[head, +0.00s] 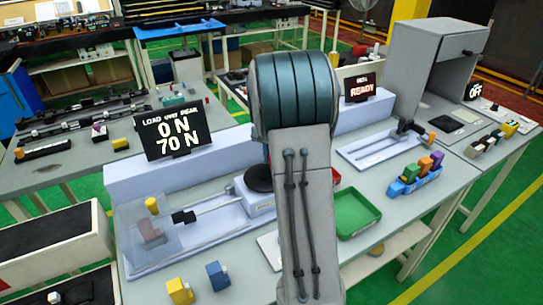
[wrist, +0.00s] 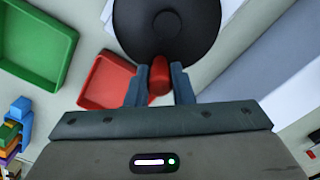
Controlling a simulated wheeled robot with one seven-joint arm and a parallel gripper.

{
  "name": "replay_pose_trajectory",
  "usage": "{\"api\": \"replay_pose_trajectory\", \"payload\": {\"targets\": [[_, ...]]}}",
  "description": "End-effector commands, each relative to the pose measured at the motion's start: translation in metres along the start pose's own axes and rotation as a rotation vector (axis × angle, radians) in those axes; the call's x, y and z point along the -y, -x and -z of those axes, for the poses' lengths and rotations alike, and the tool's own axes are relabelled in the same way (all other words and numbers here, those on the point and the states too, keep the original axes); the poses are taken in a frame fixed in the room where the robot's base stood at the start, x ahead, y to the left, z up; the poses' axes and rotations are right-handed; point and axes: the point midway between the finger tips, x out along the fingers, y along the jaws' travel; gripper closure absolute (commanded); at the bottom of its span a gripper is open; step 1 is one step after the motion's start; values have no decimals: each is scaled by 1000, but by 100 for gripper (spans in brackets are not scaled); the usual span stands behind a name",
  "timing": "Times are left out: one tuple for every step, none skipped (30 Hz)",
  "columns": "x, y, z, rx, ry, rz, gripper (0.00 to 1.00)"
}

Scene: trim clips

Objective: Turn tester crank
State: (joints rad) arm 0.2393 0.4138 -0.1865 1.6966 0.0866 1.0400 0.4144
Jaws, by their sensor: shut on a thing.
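The tester crank is a black round wheel (wrist: 165,28) with a red handle knob (wrist: 158,82), seen in the wrist view at top centre. My gripper (wrist: 159,80) is shut on the red knob, one finger on each side of it. In the head view the black wheel (head: 258,178) shows at the right end of the tester, partly behind my arm. My gripper is hidden there by my arm. The tester's display (head: 173,132) reads "LOAD 0 N" and "BREAK 70 N". A yellow piece (head: 152,205) and a clip are behind the tester's clear guard at the left.
A green tray (head: 356,213) and a red tray (wrist: 106,82) lie beside the crank. A blue rack of coloured clips (head: 415,183) stands further right. Yellow (head: 180,291) and blue (head: 217,276) blocks lie at the front edge. A second display (head: 359,88) reads "READY".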

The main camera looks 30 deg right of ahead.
Motion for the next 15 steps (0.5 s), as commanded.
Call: {"api": "replay_pose_trajectory", "payload": {"targets": [[0,2,1,-5,-4,2,100],[0,2,1,-5,-6,2,100],[0,2,1,-5,-8,2,100],[0,2,1,-5,-8,2,100],[0,2,1,-5,-9,2,100],[0,2,1,-5,-9,2,100],[0,2,1,-5,-9,2,100],[0,2,1,-5,-9,2,100],[0,2,1,-5,-9,2,100],[0,2,1,-5,-8,2,100],[0,2,1,-5,-8,2,100],[0,2,1,-5,-8,2,100],[0,2,1,-5,-8,2,100],[0,2,1,-5,-8,2,71],[0,2,1,-5,-8,2,60]]}}
